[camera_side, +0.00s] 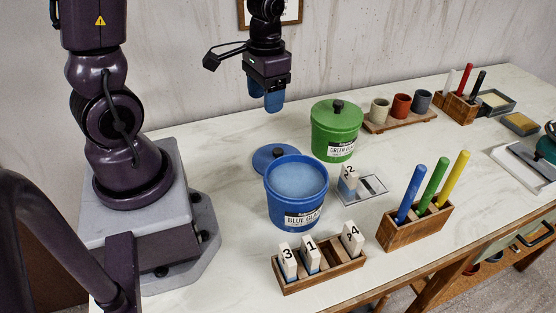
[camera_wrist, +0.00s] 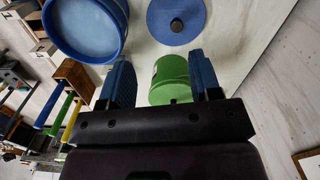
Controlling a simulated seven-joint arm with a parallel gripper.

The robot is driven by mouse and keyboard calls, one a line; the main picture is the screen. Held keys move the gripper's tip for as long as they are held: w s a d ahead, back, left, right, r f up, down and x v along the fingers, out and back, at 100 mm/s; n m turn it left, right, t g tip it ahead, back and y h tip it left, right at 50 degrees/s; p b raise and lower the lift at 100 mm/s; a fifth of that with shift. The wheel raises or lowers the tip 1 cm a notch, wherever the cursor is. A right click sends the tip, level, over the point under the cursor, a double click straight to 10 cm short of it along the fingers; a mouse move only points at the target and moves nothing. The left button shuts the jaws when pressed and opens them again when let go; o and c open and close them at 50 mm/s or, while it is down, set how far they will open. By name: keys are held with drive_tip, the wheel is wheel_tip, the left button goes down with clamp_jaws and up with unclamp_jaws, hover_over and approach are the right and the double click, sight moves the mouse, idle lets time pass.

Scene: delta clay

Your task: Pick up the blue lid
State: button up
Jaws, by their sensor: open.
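The blue lid (camera_side: 275,157) lies flat on the white table, behind and to the left of the blue bucket (camera_side: 297,200). It is a round disc with a dark knob on top. My gripper (camera_side: 272,103) hangs above the table, clear of the lid, with blue fingers pointing down. In the wrist view my gripper (camera_wrist: 162,75) has its fingers apart with nothing held between them. The blue bucket has no lid on it and shows light blue contents.
A green lidded bucket (camera_side: 336,132) stands close to the right of the lid. Numbered white blocks in a wooden rack (camera_side: 320,277), a holder with coloured sticks (camera_side: 415,228) and a board with small cups (camera_side: 400,119) stand farther off. The table left of the lid is clear.

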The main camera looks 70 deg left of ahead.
wheel_tip(320, 180, down, 5)
drive_tip(key=w+a, duration=0.1)
drive_tip(key=a, duration=0.2)
drive_tip(key=m, duration=0.2)
hover_over(278, 150)
drive_tip(key=f, duration=0.8)
drive_tip(key=shift+s+a, duration=0.15)
drive_tip(key=shift+s, duration=0.1)
drive_tip(key=shift+w+f, duration=0.15)
drive_tip(key=shift+f, duration=1.25)
drive_tip(key=shift+w+f, duration=0.1)
drive_tip(key=shift+f, duration=1.25)
drive_tip(key=c, duration=1)
drive_tip(key=shift+r, duration=0.1)
